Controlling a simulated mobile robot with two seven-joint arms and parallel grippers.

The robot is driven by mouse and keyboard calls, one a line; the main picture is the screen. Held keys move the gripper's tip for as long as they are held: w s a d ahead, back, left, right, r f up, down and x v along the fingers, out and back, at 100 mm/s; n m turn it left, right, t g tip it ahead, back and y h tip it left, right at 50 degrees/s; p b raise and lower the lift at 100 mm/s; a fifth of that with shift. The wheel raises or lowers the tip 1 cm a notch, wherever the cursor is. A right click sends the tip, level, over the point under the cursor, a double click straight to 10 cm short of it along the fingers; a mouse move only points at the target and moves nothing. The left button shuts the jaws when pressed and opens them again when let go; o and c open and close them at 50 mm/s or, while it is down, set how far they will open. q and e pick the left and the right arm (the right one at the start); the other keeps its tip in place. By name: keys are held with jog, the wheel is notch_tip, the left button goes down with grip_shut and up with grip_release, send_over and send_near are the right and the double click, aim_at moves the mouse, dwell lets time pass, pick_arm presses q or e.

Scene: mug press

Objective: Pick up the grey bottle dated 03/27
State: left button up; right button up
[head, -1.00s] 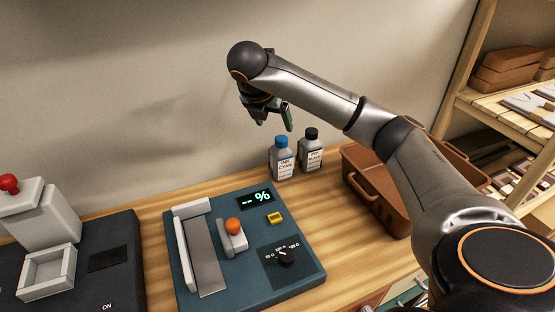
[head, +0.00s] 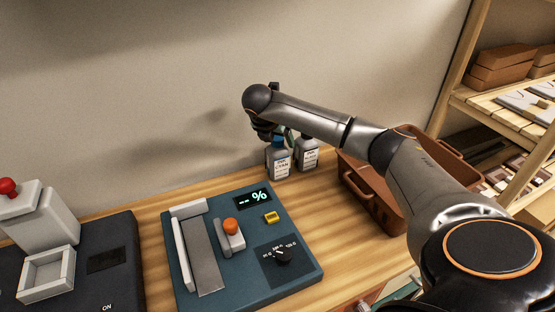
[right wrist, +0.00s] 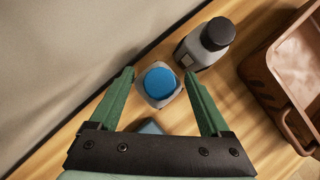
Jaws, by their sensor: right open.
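A grey bottle with a blue cap (head: 279,165) stands upright on the wooden counter by the wall, its label reading cyan. It also shows in the right wrist view (right wrist: 160,84). A second grey bottle with a black cap (head: 307,155) stands to its right, and it shows in the right wrist view (right wrist: 205,45). I cannot read a date on either label. My right gripper (head: 280,134) is open above the blue-capped bottle. In the right wrist view its fingertips (right wrist: 158,76) lie either side of the blue cap. My left gripper is not in view.
A brown tray (head: 368,196) stands right of the bottles. A blue machine (head: 300,285) with a percent display, orange knob and dial sits in front. A dark machine (head: 120,230) with a red knob is at the left. Wooden shelves (head: 500,105) stand at the right.

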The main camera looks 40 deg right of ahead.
jog(key=shift+f, duration=0.15)
grip_shut()
dwell(0.6)
jog(key=shift+w+d, duration=0.1)
dwell(0.7)
